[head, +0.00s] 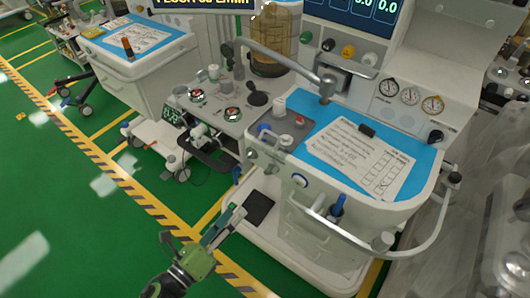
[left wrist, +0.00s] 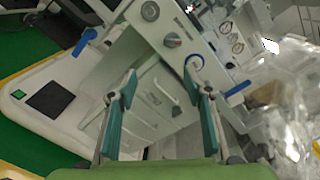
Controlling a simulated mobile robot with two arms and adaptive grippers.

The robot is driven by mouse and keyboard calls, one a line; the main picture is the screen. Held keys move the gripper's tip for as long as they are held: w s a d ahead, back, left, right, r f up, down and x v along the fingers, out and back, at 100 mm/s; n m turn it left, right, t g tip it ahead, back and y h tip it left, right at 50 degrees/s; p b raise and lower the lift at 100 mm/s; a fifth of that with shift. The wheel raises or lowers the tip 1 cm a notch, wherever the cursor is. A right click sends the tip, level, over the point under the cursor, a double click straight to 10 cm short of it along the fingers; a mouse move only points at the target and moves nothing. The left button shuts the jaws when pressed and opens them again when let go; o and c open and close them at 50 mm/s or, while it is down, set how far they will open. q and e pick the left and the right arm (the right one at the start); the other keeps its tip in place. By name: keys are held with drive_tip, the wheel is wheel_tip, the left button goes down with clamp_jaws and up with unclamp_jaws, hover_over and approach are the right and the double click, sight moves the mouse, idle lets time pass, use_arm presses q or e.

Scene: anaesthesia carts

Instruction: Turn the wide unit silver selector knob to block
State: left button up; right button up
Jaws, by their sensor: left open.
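The wide unit (head: 330,195) is the white cart with the blue top at centre right. A silver knob (head: 270,168), probably the selector, sits on its front panel beside a blue-ringed knob (head: 299,180). In the left wrist view the silver knob (left wrist: 172,40) shows beyond the fingertips, with the blue-ringed knob (left wrist: 194,62) close to the right finger. Its setting and the block label are too small to read. My left gripper (head: 228,222) is open and empty, below and left of the knob, apart from it. My right gripper is not in view.
The cart's white base with a black pad (head: 259,207) juts out near my left gripper. A curved rail (head: 432,225) and a blue handle (head: 337,206) project from the cart. A second cart (head: 145,55) stands at the upper left. Green floor at left is mostly clear.

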use_arm(q)
drive_tip(key=r+m, duration=0.1)
drive_tip(key=r, duration=0.1)
drive_tip(key=p, duration=0.2)
approach(268, 174)
drive_tip(key=shift+m+h, duration=0.3)
drive_tip(key=shift+h, duration=0.1)
drive_tip(key=x, duration=0.6)
drive_tip(key=shift+w, duration=0.4)
drive_tip(key=shift+x, duration=0.85)
drive_tip(key=shift+f, duration=0.1)
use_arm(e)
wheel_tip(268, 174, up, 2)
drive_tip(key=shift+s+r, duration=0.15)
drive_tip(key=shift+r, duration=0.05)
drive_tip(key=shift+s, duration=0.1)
use_arm(q)
drive_tip(key=c, duration=1.1)
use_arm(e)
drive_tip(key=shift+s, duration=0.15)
